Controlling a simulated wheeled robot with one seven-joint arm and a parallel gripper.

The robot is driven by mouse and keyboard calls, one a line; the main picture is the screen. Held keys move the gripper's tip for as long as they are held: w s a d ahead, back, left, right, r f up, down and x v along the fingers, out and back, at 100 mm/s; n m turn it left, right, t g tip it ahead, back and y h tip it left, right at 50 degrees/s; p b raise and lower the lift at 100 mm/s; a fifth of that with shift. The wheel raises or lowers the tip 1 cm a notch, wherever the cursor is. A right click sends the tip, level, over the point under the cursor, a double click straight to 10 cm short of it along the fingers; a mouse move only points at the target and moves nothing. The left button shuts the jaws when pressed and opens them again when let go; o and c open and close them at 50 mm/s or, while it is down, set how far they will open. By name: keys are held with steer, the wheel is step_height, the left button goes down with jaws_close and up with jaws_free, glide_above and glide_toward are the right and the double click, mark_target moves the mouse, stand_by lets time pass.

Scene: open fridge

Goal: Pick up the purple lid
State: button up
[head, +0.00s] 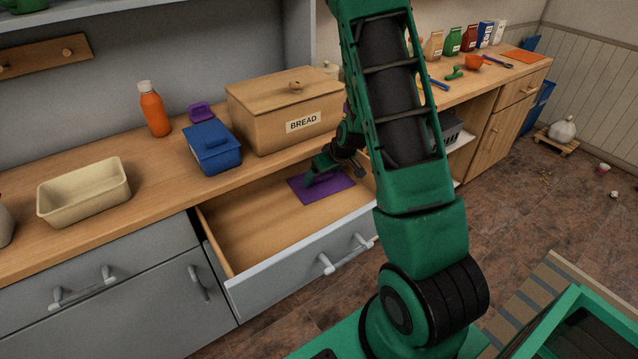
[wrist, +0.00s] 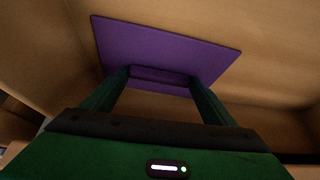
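The purple lid (head: 338,190) is a flat rectangular plate lying in the open drawer, towards its back right. In the wrist view the purple lid (wrist: 205,50) is in front of my gripper, with its raised handle (wrist: 160,76) along the near side. My gripper (head: 318,176) is down in the drawer, over the lid. In the wrist view the fingers of my gripper (wrist: 160,82) are spread, one at each end of the handle. I cannot tell whether they touch it. My arm hides part of the drawer's right side.
The drawer's front panel (head: 300,268) and walls surround the lid. On the counter above stand a BREAD box (head: 285,110), a blue container (head: 212,150), a small purple item (head: 200,111), an orange bottle (head: 154,112) and a cream tub (head: 84,192). The drawer's left part is clear.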

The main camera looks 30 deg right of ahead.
steer(key=c, duration=0.4)
steer(key=shift+r, duration=0.1)
